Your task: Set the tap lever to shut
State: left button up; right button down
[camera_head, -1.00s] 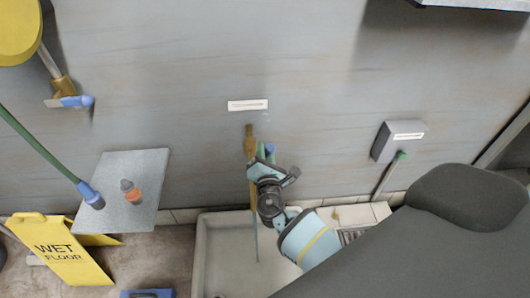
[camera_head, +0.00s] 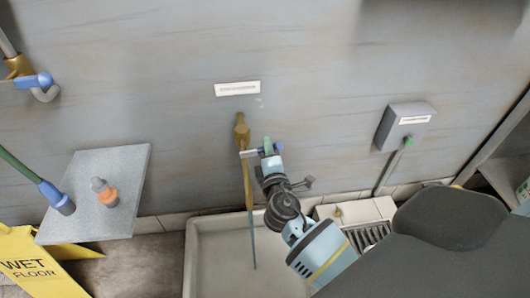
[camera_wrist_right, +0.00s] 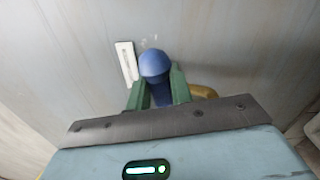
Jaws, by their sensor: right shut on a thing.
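The brass tap (camera_head: 242,132) is on the grey wall below a white label (camera_head: 237,89). Its pale lever (camera_head: 249,153) points out to the right, roughly level in the head view. A thin bluish stream (camera_head: 253,240) runs from below the tap into the sink (camera_head: 198,240). My right gripper (camera_head: 269,149) is shut on the lever's blue end, just right of the tap body. In the right wrist view, the blue knob (camera_wrist_right: 155,66) sits between the green fingers; part of the brass tap shows behind at right. My left gripper is not in view.
A grey box (camera_head: 405,125) with a green-ended pipe is on the wall at right. At left, a grey shelf (camera_head: 80,222) carries an orange-and-grey bottle (camera_head: 105,192). A yellow wet-floor sign (camera_head: 35,265) stands lower left. Another blue-handled brass fitting (camera_head: 35,81) is upper left.

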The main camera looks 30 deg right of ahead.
jog(key=shift+f+m+b, duration=0.55)
jog(key=shift+m+b, duration=0.15)
jog(key=shift+b, duration=0.1)
jog(key=shift+m, duration=0.3)
jog(key=c, duration=1.7)
grip_release()
jog(key=o, duration=0.5)
jog(key=shift+c, duration=0.2)
jog(key=v, duration=0.8)
jog(key=shift+b, duration=0.4)
